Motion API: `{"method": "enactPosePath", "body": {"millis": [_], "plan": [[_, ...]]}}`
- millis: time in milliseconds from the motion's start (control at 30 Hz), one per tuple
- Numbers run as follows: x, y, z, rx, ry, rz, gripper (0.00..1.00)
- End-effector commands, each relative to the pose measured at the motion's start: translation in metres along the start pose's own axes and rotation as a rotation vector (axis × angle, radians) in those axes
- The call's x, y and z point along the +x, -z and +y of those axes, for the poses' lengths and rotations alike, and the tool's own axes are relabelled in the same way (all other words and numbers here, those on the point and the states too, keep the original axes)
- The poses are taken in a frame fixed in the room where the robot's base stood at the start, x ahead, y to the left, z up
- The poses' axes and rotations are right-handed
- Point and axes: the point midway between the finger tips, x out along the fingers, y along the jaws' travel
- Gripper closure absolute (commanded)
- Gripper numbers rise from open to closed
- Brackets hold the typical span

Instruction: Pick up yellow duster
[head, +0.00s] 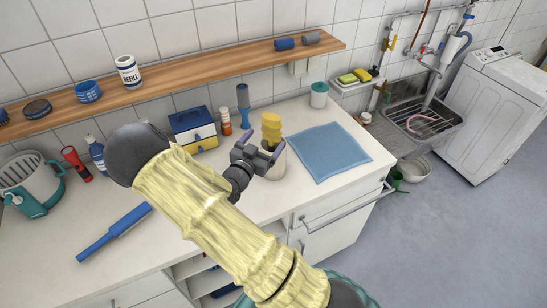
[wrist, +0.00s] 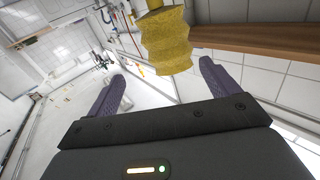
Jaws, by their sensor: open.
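The yellow duster (head: 271,126) has a ridged, stacked head. It stands upright in a pale round pot (head: 276,166) on the counter, and its lower part is hidden. My gripper (head: 266,146) is open in front of the duster, at about the height of the pot's rim. In the wrist view the duster's yellow head (wrist: 166,42) shows beyond and between the two purple fingers of my gripper (wrist: 162,82). Nothing is held. I cannot tell whether a finger touches the duster or pot.
A blue cloth (head: 328,151) lies flat right of the pot. A wooden shelf (head: 200,73) runs above. A blue-handled brush (head: 115,232) lies on the left counter.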

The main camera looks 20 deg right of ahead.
Motion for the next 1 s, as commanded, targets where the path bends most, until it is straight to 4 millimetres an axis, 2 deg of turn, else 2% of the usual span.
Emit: {"method": "enactPosePath", "body": {"millis": [200, 333, 433, 767, 1000], "plan": [[0.04, 0.004, 0.002, -0.002, -0.003, 0.001, 0.13], [0.059, 0.003, 0.004, -0.001, -0.008, 0.001, 0.13], [0.064, 0.001, 0.004, 0.0, -0.008, 0.0, 0.13], [0.063, 0.0, 0.001, 0.0, -0.002, 0.0, 0.13], [0.085, 0.002, 0.002, -0.002, -0.001, 0.001, 0.13]]}}
